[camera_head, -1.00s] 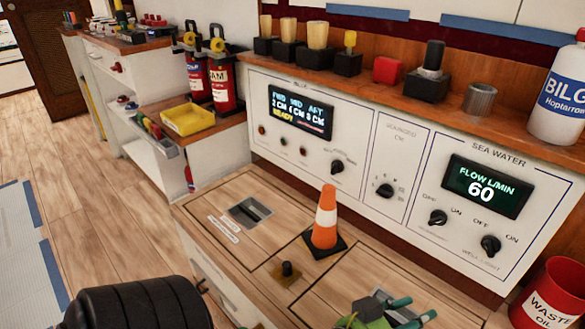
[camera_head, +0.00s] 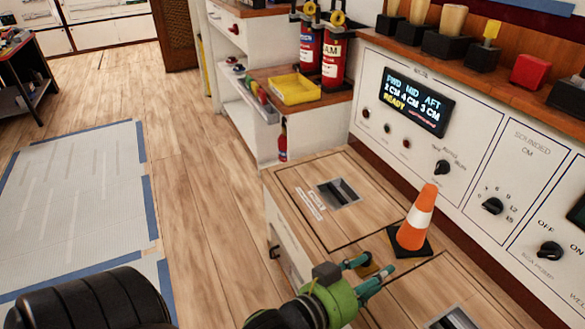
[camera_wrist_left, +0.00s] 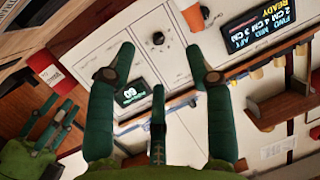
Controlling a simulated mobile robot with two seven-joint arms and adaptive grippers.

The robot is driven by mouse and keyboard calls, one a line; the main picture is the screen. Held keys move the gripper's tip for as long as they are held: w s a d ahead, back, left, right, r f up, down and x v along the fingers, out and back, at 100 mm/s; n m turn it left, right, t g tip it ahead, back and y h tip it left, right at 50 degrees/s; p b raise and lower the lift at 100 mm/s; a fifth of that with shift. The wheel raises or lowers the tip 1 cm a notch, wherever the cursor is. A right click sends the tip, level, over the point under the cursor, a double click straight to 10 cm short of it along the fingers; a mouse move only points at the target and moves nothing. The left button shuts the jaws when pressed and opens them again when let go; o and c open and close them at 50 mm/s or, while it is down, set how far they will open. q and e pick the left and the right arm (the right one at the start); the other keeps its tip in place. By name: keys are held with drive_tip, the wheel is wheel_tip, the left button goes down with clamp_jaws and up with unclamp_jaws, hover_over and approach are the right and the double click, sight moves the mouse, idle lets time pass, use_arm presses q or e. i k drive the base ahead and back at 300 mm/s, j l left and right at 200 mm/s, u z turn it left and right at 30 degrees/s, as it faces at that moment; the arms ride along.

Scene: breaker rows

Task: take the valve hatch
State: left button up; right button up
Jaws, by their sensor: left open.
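A wooden hatch panel (camera_head: 300,172) with a dark recessed pull (camera_head: 340,193) is set in the bench top. Its small label (camera_head: 308,203) is too blurred to read, so I cannot tell whether it is the valve hatch. A second recessed pull (camera_head: 455,320) shows at the bottom edge, cut off. My left gripper (camera_head: 380,266), green with teal fingers, is open and empty in front of the orange cone, partly covering a small brass plate. In the wrist view its fingers (camera_wrist_left: 160,52) are spread. My right gripper (camera_wrist_left: 60,125) shows small at the left there.
An orange and white cone (camera_head: 418,220) on a black base stands beside the hatch panel. The white instrument panel (camera_head: 475,140) rises behind. A yellow tray (camera_head: 295,90) and red bottles (camera_head: 330,62) are farther back. Floor at left is open.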

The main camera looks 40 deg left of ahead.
sight(337, 197)
drive_tip(key=u, duration=0.9)
drive_tip(key=k, duration=0.65)
drive_tip(key=z, duration=1.7)
drive_tip(key=j+z, duration=0.2)
drive_tip(key=j, duration=0.2)
drive_tip(key=k+j+z, duration=0.25)
drive_tip(key=j+z, duration=0.2)
drive_tip(key=j, duration=0.25)
drive_tip(key=k+j+z, duration=0.2)
drive_tip(key=j, duration=0.15)
drive_tip(key=k+j, duration=0.1)
drive_tip(key=j, duration=0.3)
drive_tip(key=k+j, duration=0.1)
drive_tip(key=j, duration=0.3)
drive_tip(key=k+j, duration=0.15)
drive_tip(key=j, duration=0.3)
drive_tip(key=k+j, duration=0.1)
drive_tip(key=j, duration=0.3)
drive_tip(key=k+j, duration=0.1)
drive_tip(key=j, duration=0.3)
drive_tip(key=i+j, duration=0.2)
